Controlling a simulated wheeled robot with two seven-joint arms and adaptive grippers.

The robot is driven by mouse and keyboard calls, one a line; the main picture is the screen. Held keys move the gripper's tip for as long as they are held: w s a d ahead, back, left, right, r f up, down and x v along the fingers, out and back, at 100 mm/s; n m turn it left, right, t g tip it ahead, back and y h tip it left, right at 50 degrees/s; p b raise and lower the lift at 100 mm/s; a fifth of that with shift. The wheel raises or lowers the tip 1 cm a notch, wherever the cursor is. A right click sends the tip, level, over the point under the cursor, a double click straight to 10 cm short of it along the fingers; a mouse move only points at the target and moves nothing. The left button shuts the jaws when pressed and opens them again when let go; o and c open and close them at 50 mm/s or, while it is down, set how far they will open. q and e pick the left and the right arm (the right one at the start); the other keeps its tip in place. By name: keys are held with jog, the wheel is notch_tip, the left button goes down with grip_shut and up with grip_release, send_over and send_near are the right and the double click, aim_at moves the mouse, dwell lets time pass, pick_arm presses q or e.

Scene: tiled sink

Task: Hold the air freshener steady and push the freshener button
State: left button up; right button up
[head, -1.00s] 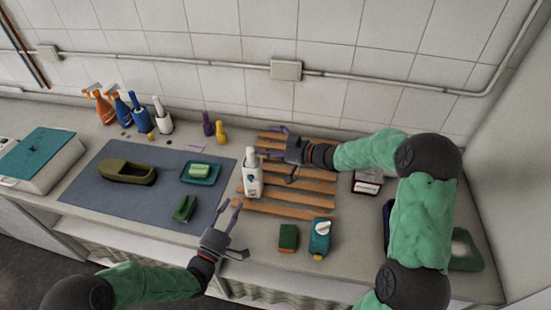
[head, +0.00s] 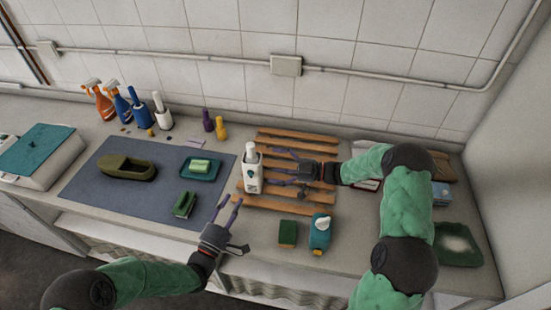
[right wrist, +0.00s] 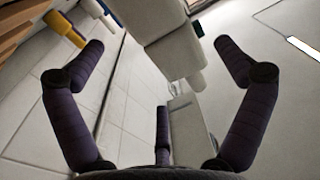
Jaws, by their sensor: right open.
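The air freshener appears to be the white bottle (head: 252,178) with a white top, standing upright at the left end of the wooden slatted rack. My right gripper (head: 275,168) is open just right of the bottle, its fingers pointing left at it. In the right wrist view a white body (right wrist: 172,45), likely this bottle, lies between the spread fingers of the right gripper (right wrist: 158,48), with gaps on both sides. My left gripper (head: 228,208) is open and empty, in front of the bottle and lower left of it, not touching it.
The slatted rack (head: 290,205) lies under the right gripper. A blue-grey mat (head: 130,200) with a green shoe and soap dish lies left. Purple and yellow bottles (head: 221,128) stand behind.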

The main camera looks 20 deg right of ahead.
aim_at(262, 169)
jog(key=shift+f, duration=0.95)
jog(key=x, duration=0.6)
jog(key=shift+a, duration=0.15)
jog(key=shift+w+a, duration=0.4)
jog(key=shift+a, duration=0.15)
jog(key=c, duration=1.3)
pick_arm(q)
grip_shut()
pick_arm(e)
jog(key=shift+c, duration=0.2)
